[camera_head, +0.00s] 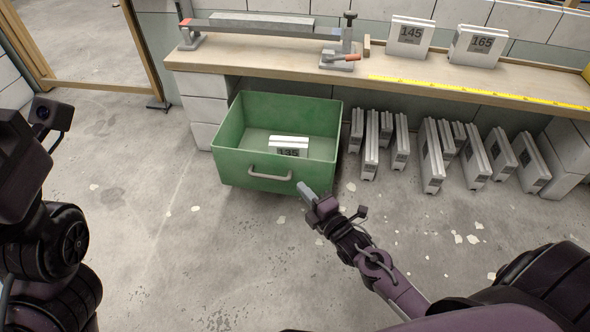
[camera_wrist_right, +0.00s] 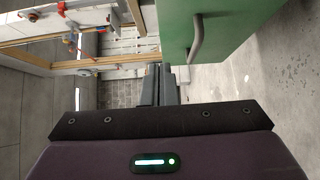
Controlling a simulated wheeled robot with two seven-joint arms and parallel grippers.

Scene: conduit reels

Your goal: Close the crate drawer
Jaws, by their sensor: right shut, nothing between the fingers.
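The green crate drawer (camera_head: 232,158) stands pulled out below the workbench, with a grey bar handle (camera_head: 270,175) on its front face. A white block marked 135 (camera_head: 288,146) lies inside it. My right gripper (camera_head: 304,190) is shut and empty, just right of the handle and close to the drawer's front right corner; I cannot tell whether it touches. In the right wrist view the shut fingers (camera_wrist_right: 158,84) point past the green front (camera_wrist_right: 235,25), with the handle (camera_wrist_right: 196,40) beside them. My left gripper is not in view; only part of my left arm shows at the left edge.
The wooden workbench (camera_head: 480,83) runs along the back, bearing a metal clamp tool (camera_head: 340,58), blocks marked 145 (camera_head: 410,37) and 165 (camera_head: 478,46), and a yellow tape (camera_head: 470,91). Several white blocks (camera_head: 430,155) stand below it, right of the drawer. The floor in front is clear.

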